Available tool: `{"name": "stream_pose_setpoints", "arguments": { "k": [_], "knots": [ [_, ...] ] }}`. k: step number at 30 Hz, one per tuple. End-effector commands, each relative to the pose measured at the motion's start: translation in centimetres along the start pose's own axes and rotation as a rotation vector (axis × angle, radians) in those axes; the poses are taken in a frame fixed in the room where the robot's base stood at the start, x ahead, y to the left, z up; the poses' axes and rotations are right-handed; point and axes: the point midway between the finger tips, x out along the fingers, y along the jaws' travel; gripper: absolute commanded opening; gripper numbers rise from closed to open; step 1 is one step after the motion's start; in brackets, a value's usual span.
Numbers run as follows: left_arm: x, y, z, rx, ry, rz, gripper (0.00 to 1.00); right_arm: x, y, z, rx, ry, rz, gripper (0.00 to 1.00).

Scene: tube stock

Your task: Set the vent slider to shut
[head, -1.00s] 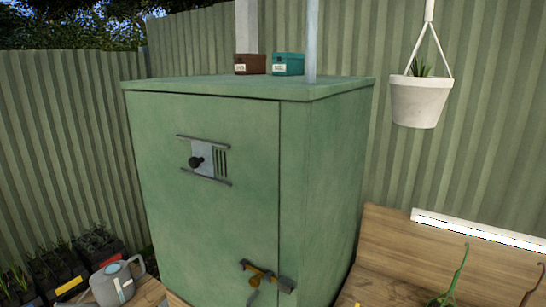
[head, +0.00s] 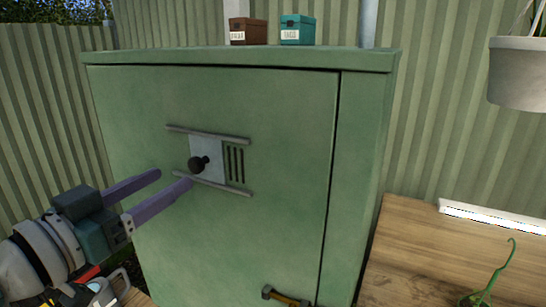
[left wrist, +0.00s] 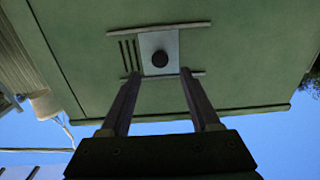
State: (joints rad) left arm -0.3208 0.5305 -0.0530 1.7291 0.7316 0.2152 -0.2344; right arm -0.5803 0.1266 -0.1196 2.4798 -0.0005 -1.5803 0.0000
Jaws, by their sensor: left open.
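The vent slider (head: 208,158) is a pale plate with a dark round knob (head: 198,163), set between two grey rails on the green cabinet door. Dark vent slots (head: 236,164) show uncovered to the right of the plate. My left gripper (head: 175,181) is open and empty, its two purple fingers pointing at the door just left of and below the knob. In the left wrist view the knob (left wrist: 160,58) lies ahead of the fingertips, between their lines, and looks apart from them. The slots (left wrist: 130,55) show left of the plate there. My right gripper is not in view.
The green cabinet (head: 220,240) fills the middle. A door latch (head: 285,297) sits low on it. A brown box (head: 248,31) and a teal box (head: 297,30) stand on top. A hanging pot (head: 518,72) and a wooden bench (head: 420,240) are at right.

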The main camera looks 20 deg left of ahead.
Motion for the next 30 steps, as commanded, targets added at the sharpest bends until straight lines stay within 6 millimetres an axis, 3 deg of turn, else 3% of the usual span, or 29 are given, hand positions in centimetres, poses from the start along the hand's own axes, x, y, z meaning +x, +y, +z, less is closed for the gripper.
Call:
{"name": "stream_pose_setpoints", "arguments": {
  "k": [3, 9, 22, 30],
  "knots": [
    [2.0, 0.0, -0.3, -0.001, 0.003, -0.001, 0.63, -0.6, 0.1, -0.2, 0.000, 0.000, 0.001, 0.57],
    [4.3, 0.0, -0.1, -0.001, 0.001, 0.000, 0.63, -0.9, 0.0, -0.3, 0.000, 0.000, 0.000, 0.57],
    [5.1, 0.1, 0.0, -0.001, -0.001, 0.001, 0.63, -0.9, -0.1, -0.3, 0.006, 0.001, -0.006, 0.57],
    [5.1, 0.1, 0.0, -0.001, -0.001, 0.001, 0.34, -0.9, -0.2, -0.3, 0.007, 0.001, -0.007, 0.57]
  ]
}}
